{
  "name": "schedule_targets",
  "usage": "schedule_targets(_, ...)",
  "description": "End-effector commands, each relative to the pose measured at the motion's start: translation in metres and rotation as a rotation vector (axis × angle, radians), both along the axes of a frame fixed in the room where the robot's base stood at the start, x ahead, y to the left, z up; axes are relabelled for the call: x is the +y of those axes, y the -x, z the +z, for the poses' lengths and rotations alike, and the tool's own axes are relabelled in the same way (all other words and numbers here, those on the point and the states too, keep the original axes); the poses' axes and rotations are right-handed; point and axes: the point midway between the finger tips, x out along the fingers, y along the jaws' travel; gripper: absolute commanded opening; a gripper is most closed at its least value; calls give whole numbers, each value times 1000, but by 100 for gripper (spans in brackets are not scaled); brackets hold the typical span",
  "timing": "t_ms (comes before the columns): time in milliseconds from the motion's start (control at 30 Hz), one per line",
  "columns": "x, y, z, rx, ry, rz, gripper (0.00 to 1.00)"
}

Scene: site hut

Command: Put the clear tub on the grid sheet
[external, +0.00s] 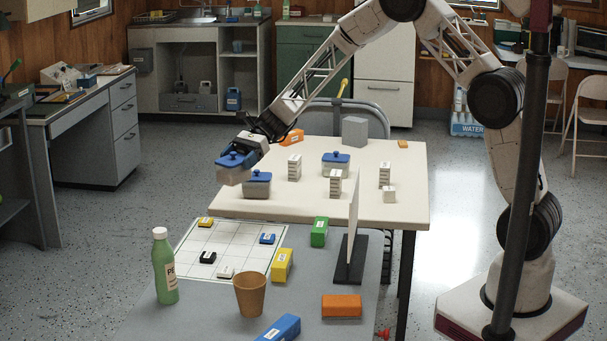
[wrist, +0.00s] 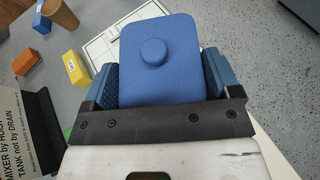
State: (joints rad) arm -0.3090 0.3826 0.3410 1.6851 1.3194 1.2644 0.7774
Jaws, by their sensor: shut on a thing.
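My gripper (external: 243,155) is shut on a grey, see-through-looking tub with a blue lid (external: 233,174), held upright in the air near the left edge of the cream table. In the wrist view the blue lid with its round knob (wrist: 155,55) sits between the two blue finger pads and hides the tub body. The white grid sheet (external: 226,256) lies on the grey table in front, to the lower left of the cream table. Part of it shows beyond the lid in the wrist view (wrist: 103,45).
Small yellow, blue, black and white blocks lie on the grid sheet. A green bottle (external: 165,270), brown cup (external: 250,296) and yellow box (external: 282,265) stand around it. An upright sign (external: 352,235) stands to the right. Two similar blue-lidded tubs (external: 257,186) (external: 336,168) stand on the cream table.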

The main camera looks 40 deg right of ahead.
Motion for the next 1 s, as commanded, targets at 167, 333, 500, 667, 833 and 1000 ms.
schedule_targets(167,39,25,1,0,0,63,52)
schedule_targets(333,64,43,1,0,-1,105,52)
schedule_targets(500,68,46,-21,3,1,112,52)
schedule_targets(667,68,46,-40,2,1,112,52)
schedule_targets(833,68,46,-49,0,0,112,52)
schedule_targets(1000,68,46,-49,0,0,112,52)
